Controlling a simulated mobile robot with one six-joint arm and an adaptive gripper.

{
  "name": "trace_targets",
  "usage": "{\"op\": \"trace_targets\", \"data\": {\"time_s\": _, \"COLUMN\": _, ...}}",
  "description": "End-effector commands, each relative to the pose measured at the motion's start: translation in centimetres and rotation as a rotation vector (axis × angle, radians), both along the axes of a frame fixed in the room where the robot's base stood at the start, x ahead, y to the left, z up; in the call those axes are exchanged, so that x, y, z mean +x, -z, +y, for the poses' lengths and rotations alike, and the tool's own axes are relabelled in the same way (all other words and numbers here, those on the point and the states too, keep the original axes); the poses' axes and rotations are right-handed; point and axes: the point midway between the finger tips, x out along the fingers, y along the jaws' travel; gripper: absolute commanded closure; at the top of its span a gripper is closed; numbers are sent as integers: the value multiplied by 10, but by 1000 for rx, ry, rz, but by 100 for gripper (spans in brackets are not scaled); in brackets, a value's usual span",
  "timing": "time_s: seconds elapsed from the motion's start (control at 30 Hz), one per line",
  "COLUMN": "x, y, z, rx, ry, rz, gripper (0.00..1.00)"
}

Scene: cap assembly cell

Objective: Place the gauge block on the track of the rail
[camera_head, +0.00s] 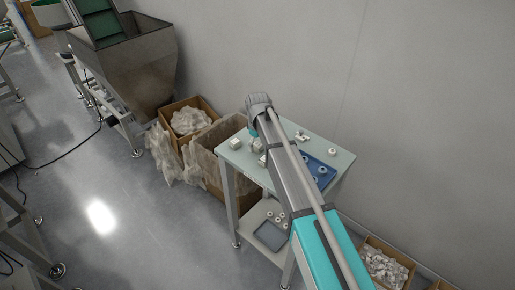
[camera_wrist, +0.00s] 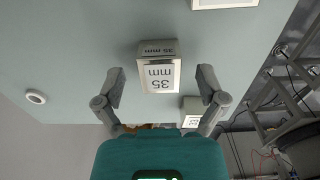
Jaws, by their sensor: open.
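Gauge blocks are light-coloured boxes on the table. In the wrist view, one marked 35 mm (camera_wrist: 160,76) stands between the fingertips of my gripper (camera_wrist: 161,72), with clear gaps at both sides. My gripper is open and empty. A second marked block (camera_wrist: 193,113) is close to the right finger, and a third (camera_wrist: 222,4) is cut off by the top edge. In the head view, a block (camera_head: 235,144) sits at the table's left corner and another (camera_head: 262,160) near the front edge. My arm hides part of the tabletop. I cannot make out the rail for sure.
The pale green table (camera_head: 335,152) carries a blue tray (camera_head: 320,168) with round parts on the right. A white ring-like part (camera_wrist: 36,97) lies left in the wrist view. Cardboard boxes (camera_head: 213,135) crowd the table's left side; a wall stands behind.

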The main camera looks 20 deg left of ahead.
Motion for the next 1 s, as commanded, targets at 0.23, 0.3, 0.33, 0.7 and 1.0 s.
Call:
{"op": "trace_targets", "data": {"time_s": 0.23, "x": 0, "y": 0, "z": 0, "rx": 0, "ry": 0, "rz": 0, "gripper": 10}}
{"op": "trace_targets", "data": {"time_s": 0.3, "x": 0, "y": 0, "z": 0, "rx": 0, "ry": 0, "rz": 0, "gripper": 16}}
{"op": "trace_targets", "data": {"time_s": 0.33, "x": 0, "y": 0, "z": 0, "rx": 0, "ry": 0, "rz": 0, "gripper": 21}}
{"op": "trace_targets", "data": {"time_s": 0.7, "x": 0, "y": 0, "z": 0, "rx": 0, "ry": 0, "rz": 0, "gripper": 90}}
{"op": "trace_targets", "data": {"time_s": 1.0, "x": 0, "y": 0, "z": 0, "rx": 0, "ry": 0, "rz": 0, "gripper": 100}}
